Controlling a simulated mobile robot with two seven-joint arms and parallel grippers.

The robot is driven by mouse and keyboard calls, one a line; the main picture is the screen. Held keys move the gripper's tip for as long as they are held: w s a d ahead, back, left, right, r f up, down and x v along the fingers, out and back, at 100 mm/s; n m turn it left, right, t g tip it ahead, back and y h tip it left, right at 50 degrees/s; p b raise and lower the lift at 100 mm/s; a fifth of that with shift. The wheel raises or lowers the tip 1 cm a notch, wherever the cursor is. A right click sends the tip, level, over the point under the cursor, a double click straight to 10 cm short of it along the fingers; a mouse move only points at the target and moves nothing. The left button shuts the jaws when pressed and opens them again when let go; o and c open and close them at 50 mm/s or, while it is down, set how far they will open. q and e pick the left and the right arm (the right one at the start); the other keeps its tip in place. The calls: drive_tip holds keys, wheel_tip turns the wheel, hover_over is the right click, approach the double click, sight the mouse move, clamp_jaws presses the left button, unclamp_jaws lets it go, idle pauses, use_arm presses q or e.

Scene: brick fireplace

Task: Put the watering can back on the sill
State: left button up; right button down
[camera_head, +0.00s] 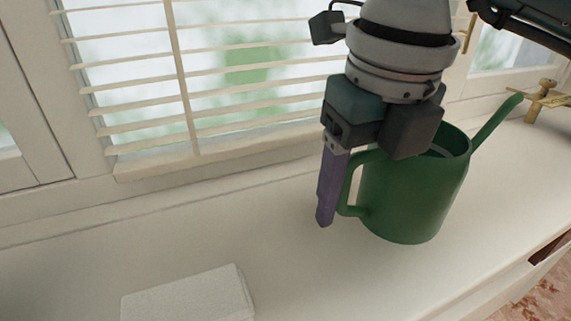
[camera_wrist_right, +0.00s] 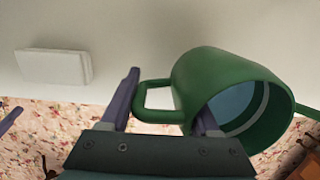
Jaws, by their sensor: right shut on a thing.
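The green watering can (camera_head: 412,200) is upright at the white sill (camera_head: 270,235), its spout pointing right and its handle left. I cannot tell whether its base touches the surface. My right gripper (camera_head: 334,195) comes down from above and is shut on the can at its handle side. One purple finger is left of the handle; the other is hidden in the head view. In the right wrist view the can (camera_wrist_right: 225,80) is at the right, with the second finger over its rim. A purple tip at that view's left edge looks like my left gripper (camera_wrist_right: 9,119).
A white flat block (camera_head: 185,297) lies on the sill at the lower left. A brass fitting (camera_head: 545,98) stands right of the spout. Window blinds (camera_head: 240,70) are behind. The surface between block and can is clear. The sill's front edge is at the lower right.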

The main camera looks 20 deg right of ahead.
sight(370, 157)
drive_tip(key=shift+f+b, duration=0.35)
drive_tip(key=shift+f, duration=1.9)
drive_tip(key=shift+w, duration=0.1)
drive_tip(key=shift+c, duration=0.6)
unclamp_jaws()
drive_tip(key=shift+f, duration=0.1)
drive_tip(key=shift+r, duration=0.3)
drive_tip(key=r, duration=0.4)
drive_tip(key=s+r+p, duration=0.1)
drive_tip(key=r, duration=0.2)
drive_tip(key=r+p, duration=0.1)
drive_tip(key=r, duration=0.3)
drive_tip(key=shift+s+r, duration=0.25)
drive_tip(key=shift+r, duration=0.05)
